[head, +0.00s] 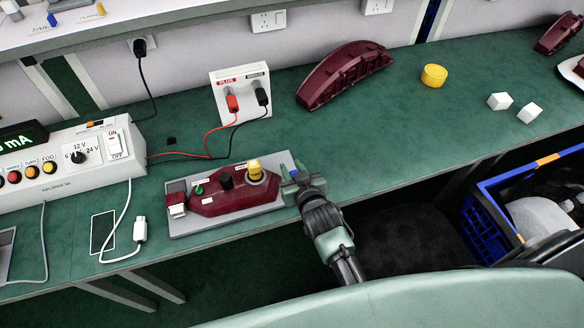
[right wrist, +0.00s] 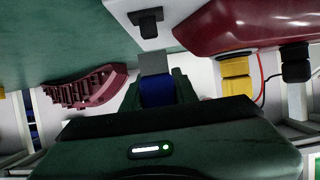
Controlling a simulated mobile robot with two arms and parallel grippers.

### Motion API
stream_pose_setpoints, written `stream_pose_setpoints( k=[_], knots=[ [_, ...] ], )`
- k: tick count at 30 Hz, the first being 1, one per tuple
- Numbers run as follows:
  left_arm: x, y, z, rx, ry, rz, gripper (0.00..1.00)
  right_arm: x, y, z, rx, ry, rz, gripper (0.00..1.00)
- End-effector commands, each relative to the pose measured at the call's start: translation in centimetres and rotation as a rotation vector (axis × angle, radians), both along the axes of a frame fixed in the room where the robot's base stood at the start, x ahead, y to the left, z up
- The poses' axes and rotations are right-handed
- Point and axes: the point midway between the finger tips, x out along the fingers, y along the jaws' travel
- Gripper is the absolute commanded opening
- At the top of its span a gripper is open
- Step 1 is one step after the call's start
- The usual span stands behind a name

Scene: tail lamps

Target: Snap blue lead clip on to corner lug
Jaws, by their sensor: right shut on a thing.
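The dark red tail lamp (head: 232,194) lies on a grey plate (head: 187,228) on the green bench. My right gripper (head: 292,180) is at the plate's right end. In the right wrist view it is shut on the blue clip (right wrist: 157,92). A flat grey metal piece (right wrist: 154,62) extends from the clip towards the plate. A small black fitting (right wrist: 147,22) stands on the pale plate just beyond; it may be the corner lug. I cannot tell whether the grey piece touches the plate or belongs to the clip. My left gripper is out of view.
A red and a black lead run from a white socket panel (head: 240,92) behind the plate. A power supply (head: 70,155) stands at the left. A loose red lens (head: 343,75), a yellow cap (head: 434,75) and white blocks (head: 499,101) lie on the right. A blue crate (head: 487,232) stands below the bench.

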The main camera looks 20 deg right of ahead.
Motion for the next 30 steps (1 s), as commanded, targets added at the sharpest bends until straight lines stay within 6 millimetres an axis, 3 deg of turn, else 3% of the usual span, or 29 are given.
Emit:
stream_pose_setpoints(
  k=[6, 30],
  knots=[
    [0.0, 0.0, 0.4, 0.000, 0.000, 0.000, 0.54, 0.0, 0.0, 0.0, 0.001, 0.000, 0.000, 0.00],
    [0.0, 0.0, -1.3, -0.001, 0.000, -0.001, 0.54, 0.0, 0.0, -2.7, 0.001, 0.000, 0.000, 0.00]
  ],
)
